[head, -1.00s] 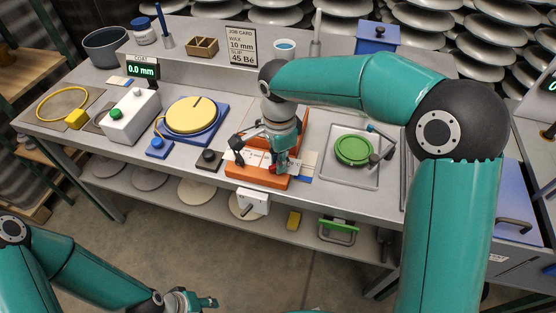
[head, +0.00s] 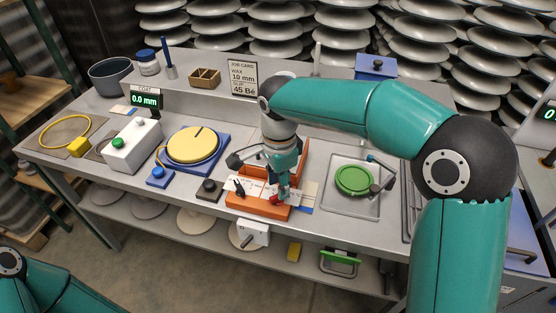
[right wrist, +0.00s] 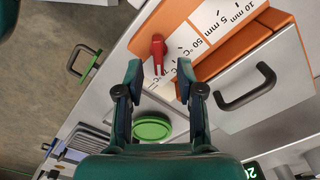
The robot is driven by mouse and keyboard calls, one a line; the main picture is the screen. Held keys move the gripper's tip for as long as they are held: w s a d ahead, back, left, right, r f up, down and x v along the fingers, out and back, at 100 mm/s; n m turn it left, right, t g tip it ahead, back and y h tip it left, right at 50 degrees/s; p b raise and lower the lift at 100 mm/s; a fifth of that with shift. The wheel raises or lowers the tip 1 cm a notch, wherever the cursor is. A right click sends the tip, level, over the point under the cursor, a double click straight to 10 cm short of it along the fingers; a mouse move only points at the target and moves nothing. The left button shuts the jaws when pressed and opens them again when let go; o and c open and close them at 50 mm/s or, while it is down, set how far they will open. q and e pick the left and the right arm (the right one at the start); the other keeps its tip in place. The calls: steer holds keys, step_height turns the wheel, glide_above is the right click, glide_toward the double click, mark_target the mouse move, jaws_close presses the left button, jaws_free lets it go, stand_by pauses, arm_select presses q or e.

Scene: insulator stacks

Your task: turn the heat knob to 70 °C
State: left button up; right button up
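The orange heater box (head: 245,206) stands at the front middle of the bench, with a white scale plate (right wrist: 213,24) marked in °C and mm. The red heat knob (right wrist: 158,52) sits by the °C marks; "50 °C" is readable, and the other °C marks are partly hidden. The knob also shows as a small red patch in the head view (head: 275,198). My right gripper (right wrist: 160,68) is open, its two fingertips on either side of the knob's lower end; I cannot tell whether they touch it. My left gripper is out of view.
A black handle or lever (right wrist: 246,88) stands beside the scale in the right wrist view. A green disc (head: 353,180) on a tray is right of the box. A black knob block (head: 208,190), blue-based yellow disc (head: 193,145) and white button box (head: 132,146) are left.

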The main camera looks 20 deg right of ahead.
step_height(320, 180, up, 9)
steer(key=shift+f, duration=0.2)
stand_by(0.5)
